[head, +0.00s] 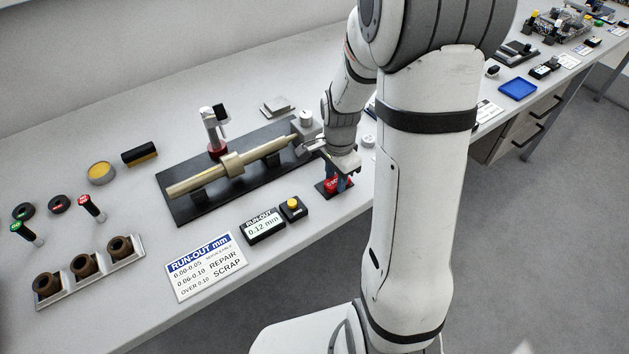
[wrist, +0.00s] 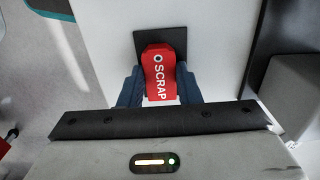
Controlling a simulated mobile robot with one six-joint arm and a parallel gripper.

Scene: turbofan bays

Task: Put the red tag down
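The red tag (wrist: 160,75), printed "SCRAP", is between the two dark blue fingers of my gripper (wrist: 162,92) in the wrist view. The fingers lie against its sides, so the gripper looks shut on it. In the head view my gripper (head: 338,180) points down over a small dark square pad (head: 320,187), near the front edge of the bench. The red tag (head: 331,185) shows low between the fingers there, partly hidden by them. In the wrist view the dark pad (wrist: 191,42) lies behind the tag. Whether the tag touches the pad I cannot tell.
A shaft (head: 215,173) lies on supports on a black base left of my gripper. A run-out display (head: 262,227) and a yellow-button box (head: 293,208) stand in front. A run-out chart (head: 205,266) and a rack (head: 90,274) of brown rings are farther left.

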